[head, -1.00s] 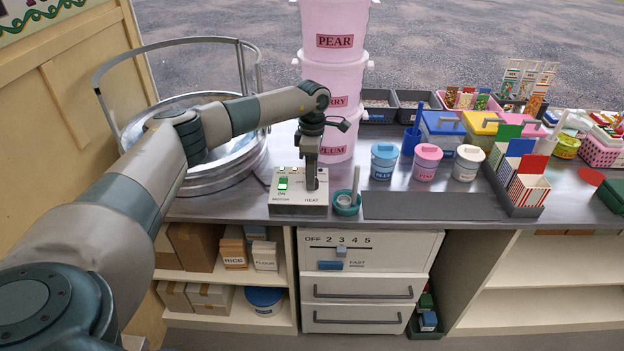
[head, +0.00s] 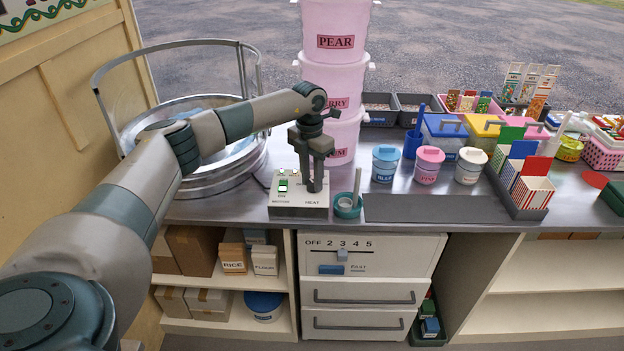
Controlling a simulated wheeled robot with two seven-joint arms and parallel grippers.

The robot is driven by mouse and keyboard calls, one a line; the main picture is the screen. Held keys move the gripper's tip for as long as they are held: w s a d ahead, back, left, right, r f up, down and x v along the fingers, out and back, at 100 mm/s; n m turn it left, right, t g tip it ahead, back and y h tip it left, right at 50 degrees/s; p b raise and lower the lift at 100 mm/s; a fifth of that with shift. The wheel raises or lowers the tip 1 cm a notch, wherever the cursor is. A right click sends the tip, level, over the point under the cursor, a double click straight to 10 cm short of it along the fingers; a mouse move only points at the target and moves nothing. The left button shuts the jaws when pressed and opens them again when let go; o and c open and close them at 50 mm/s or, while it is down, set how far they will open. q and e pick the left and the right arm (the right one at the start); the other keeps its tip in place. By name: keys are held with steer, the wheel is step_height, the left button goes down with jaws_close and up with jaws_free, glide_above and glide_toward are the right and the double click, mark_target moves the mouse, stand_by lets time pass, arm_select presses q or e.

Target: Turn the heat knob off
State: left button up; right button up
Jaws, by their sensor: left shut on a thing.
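The white control box (head: 297,203) stands on the grey counter, with "MOTOR" lettering on its left and "HEAT" on its right. A green switch (head: 282,186) and small lights are on the motor side. My left gripper (head: 315,188) points straight down at the heat side, its fingertips at the top of the box. It is shut on the heat knob, which the fingers hide almost fully, so its setting cannot be read. My right gripper is not in view.
A teal bowl (head: 347,207) with a stick stands just right of the box. The round metal pan (head: 215,180) is to the left. Stacked pink tubs (head: 333,78) stand close behind my gripper. Lidded blue, pink and white jars are further right.

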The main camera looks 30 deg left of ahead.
mark_target(309, 182)
arm_select(q)
steer(key=n, duration=0.6)
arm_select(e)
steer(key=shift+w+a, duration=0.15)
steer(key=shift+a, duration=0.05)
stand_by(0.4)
arm_select(q)
steer(key=o, duration=1)
steer(key=shift+o, duration=0.2)
steer(key=shift+r, duration=0.15)
steer(key=shift+r+b, duration=0.3)
steer(key=shift+r, duration=0.25)
step_height(309, 182, up, 16)
steer(key=b, duration=0.3)
steer(key=shift+s+a+b, duration=0.2)
steer(key=shift+a+b, duration=0.1)
steer(key=shift+a, duration=0.1)
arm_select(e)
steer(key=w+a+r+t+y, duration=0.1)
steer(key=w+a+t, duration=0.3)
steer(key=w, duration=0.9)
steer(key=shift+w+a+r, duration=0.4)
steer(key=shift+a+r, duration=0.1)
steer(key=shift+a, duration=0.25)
